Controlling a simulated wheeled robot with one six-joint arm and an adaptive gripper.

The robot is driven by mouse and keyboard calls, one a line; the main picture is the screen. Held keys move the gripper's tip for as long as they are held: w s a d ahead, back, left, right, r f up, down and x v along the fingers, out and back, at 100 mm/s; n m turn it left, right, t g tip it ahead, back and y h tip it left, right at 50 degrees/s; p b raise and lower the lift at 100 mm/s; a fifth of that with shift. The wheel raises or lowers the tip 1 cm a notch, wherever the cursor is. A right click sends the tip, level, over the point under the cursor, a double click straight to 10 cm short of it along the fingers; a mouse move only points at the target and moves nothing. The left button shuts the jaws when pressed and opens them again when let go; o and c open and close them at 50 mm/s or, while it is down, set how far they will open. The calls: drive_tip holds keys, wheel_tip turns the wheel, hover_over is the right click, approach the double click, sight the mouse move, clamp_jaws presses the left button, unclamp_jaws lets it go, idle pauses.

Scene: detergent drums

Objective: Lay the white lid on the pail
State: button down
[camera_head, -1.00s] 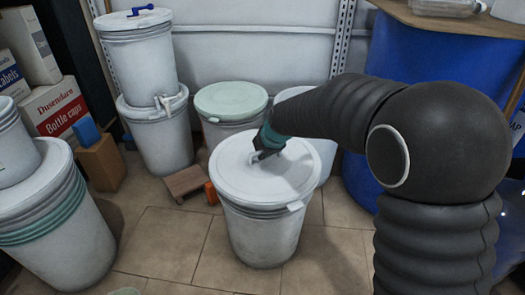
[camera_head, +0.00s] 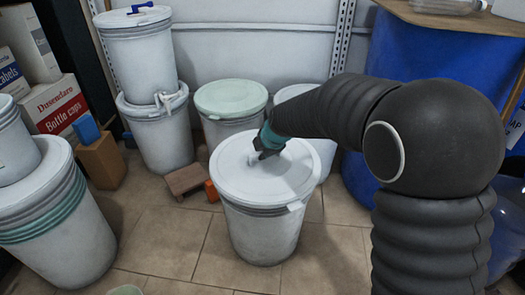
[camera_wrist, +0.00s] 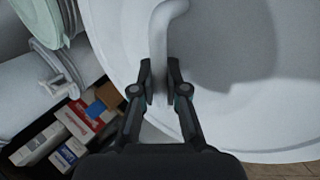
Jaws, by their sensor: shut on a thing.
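The white lid (camera_head: 237,182) lies level over the mouth of the white pail (camera_head: 263,238) in the middle of the floor. The lid covers the opening, and a small tab shows at its front right rim. I cannot tell whether the rim is fully seated. My gripper (camera_head: 262,156) is at the top of the lid, left of the arm's shadow. In the wrist view, my gripper (camera_wrist: 161,84) is shut on the lid's pale curved handle (camera_wrist: 158,42), with a finger on each side. The lid (camera_wrist: 225,90) fills much of that view.
A pail with a pale green lid (camera_head: 231,97) and another white drum stand close behind. Stacked drums (camera_head: 140,62) are at the back left, and more at the left edge. A wooden block (camera_head: 186,180) lies left. A blue barrel (camera_head: 415,75) stands right. Front floor is mostly clear.

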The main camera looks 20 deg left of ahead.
drive_tip(key=shift+f, duration=0.15)
idle(0.5)
drive_tip(key=c, duration=0.6)
unclamp_jaws()
drive_tip(key=shift+c, duration=0.2)
drive_tip(key=shift+r+p, duration=1.35)
drive_tip(key=shift+r, duration=2.2)
